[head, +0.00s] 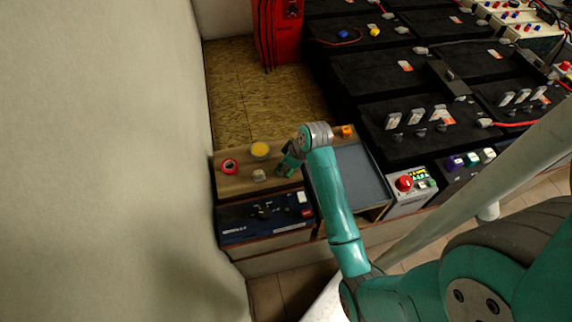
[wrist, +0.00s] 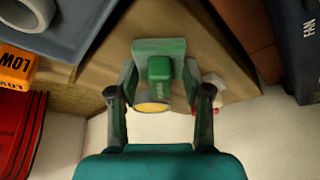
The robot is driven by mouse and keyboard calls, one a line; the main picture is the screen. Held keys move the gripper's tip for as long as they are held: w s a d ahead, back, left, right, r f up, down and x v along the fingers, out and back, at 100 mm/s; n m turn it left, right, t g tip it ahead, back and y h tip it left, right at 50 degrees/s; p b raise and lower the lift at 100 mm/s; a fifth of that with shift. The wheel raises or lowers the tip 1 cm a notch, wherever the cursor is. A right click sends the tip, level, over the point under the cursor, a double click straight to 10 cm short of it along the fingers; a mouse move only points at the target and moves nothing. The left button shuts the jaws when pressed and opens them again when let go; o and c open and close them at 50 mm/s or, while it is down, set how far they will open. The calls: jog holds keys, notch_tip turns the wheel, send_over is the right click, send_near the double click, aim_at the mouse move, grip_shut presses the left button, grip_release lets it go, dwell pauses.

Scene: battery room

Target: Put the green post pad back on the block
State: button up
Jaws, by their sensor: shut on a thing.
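My gripper (head: 287,165) is low over the brown wooden surface in the head view. In the wrist view my gripper (wrist: 160,84) is shut on the green post pad (wrist: 160,47), a flat green plate with a raised green grip between the fingers. In the head view the pad is hard to tell from the green fingers. On the wooden surface (head: 230,184) are a red ring (head: 229,166), a yellow disc (head: 260,149) and a small pale piece (head: 259,175), left of my gripper. I cannot tell which thing is the block.
A blue-grey tray (head: 360,175) lies right of the wooden surface. A dark blue panel (head: 262,217) is in front of it. Black battery blocks (head: 380,75) fill the right back. An orange tag (wrist: 14,68) shows in the wrist view. A pale wall (head: 100,160) borders the left.

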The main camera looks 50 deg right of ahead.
jog(key=shift+f, duration=0.15)
jog(key=o, duration=1.1)
jog(key=v, duration=1.2)
jog(key=shift+r, duration=0.2)
